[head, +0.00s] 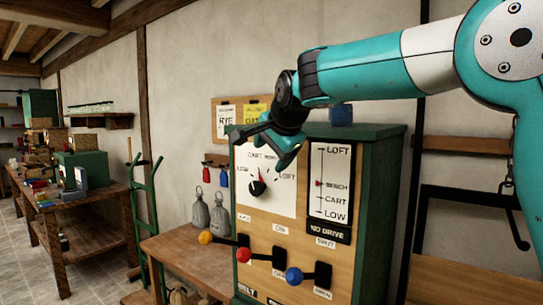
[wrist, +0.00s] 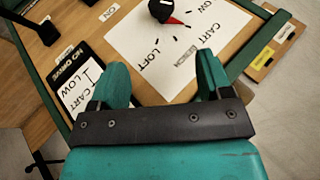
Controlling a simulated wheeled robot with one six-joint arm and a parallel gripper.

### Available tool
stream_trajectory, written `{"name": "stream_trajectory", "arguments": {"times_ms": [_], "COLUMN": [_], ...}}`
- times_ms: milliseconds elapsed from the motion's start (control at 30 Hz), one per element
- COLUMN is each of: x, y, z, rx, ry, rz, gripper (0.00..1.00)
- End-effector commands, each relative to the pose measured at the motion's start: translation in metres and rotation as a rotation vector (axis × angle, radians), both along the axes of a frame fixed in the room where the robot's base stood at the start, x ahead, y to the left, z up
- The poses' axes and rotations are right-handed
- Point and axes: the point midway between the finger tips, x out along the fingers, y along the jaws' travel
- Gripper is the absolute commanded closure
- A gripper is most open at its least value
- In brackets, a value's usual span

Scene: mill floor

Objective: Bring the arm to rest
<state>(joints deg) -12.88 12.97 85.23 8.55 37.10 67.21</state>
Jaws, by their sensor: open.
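My gripper (head: 260,150) is open and empty. It hangs in front of the upper part of the control cabinet (head: 378,185), at the end of my teal arm, which reaches in from the right. In the wrist view its two teal fingers (wrist: 162,66) stand apart over the panel face, with the white dial plate (wrist: 160,68) beyond and between them. The black knob (head: 256,188) with a red pointer sits on that plate, apart from the fingers; the knob also shows in the wrist view (wrist: 160,10).
A level gauge (head: 329,185) has its red marker at BENCH, above a NO DRIVE sign (head: 330,231). Levers with orange (head: 205,237), red (head: 243,254) and blue (head: 293,276) balls stick out below. A green hand truck (head: 146,215) and workbench (head: 85,205) stand left.

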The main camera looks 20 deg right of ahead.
Motion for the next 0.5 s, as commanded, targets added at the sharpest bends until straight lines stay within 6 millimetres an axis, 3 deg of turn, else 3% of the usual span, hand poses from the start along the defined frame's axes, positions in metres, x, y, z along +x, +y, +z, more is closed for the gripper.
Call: {"name": "stream_trajectory", "arguments": {"times_ms": [400, 500], "x": [-0.001, -0.011], "y": [0.000, 0.003], "z": [0.000, -0.006], "rx": [-0.001, -0.030], "ry": [0.001, 0.021], "rz": [0.002, 0.053], "gripper": [0.28, 0.28]}}
